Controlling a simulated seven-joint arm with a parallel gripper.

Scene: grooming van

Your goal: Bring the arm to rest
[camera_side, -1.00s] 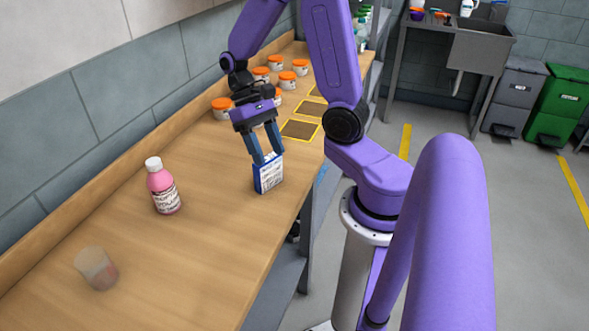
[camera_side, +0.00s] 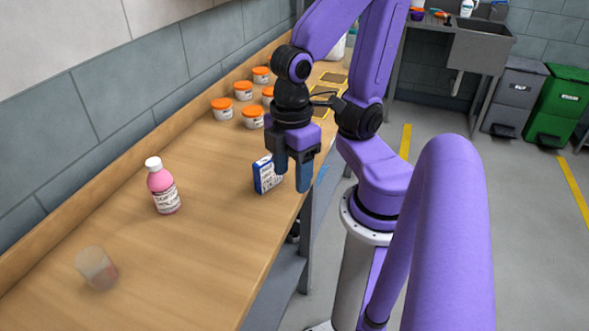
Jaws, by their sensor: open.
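My gripper (camera_side: 292,183) is open and empty, its fingers pointing down near the front edge of the wooden bench (camera_side: 190,255). A blue and white box (camera_side: 265,177) stands upright on the bench just to the left of the fingers, partly hidden by them. I cannot tell whether the near finger touches the box. My arm rises above the bench's front edge and hides part of the area behind.
A pink bottle with a white cap (camera_side: 163,187) and a translucent cup (camera_side: 97,268) stand on the bench at left. Several orange-lidded jars (camera_side: 222,109) stand behind my gripper. Yellow-edged squares (camera_side: 334,79) lie farther back.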

